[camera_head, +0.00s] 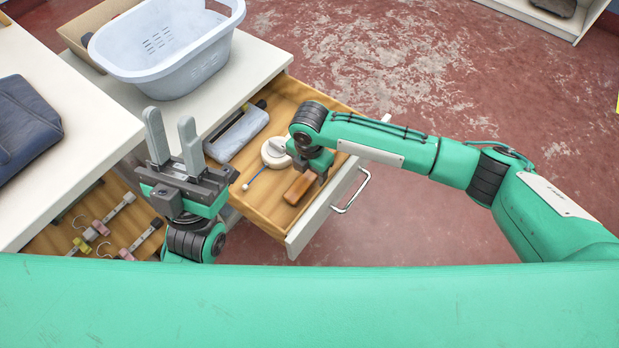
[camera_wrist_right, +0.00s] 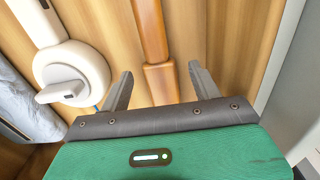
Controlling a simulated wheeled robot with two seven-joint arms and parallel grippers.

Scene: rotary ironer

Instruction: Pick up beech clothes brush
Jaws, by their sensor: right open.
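The brown wooden clothes brush (camera_head: 299,188) lies in the open drawer, near its front. In the right wrist view the brush (camera_wrist_right: 162,82) runs lengthwise from the top edge down between my right gripper's fingers. My right gripper (camera_wrist_right: 160,72) is open, one finger on each side of the brush, with no visible contact. In the head view my right gripper (camera_head: 318,165) is over the drawer and partly covers the far end of the brush; its fingertips are hard to see there. My left gripper (camera_head: 169,120) is open and empty, fingers pointing up, left of the drawer.
The drawer (camera_head: 268,215) also holds a round white device (camera_head: 274,152) and a grey-white roll-like item (camera_head: 238,134). A laundry basket (camera_head: 165,50) stands on the white top behind. A lower drawer at left holds hangers (camera_head: 125,250). Dark folded cloth (camera_head: 25,125) lies at far left.

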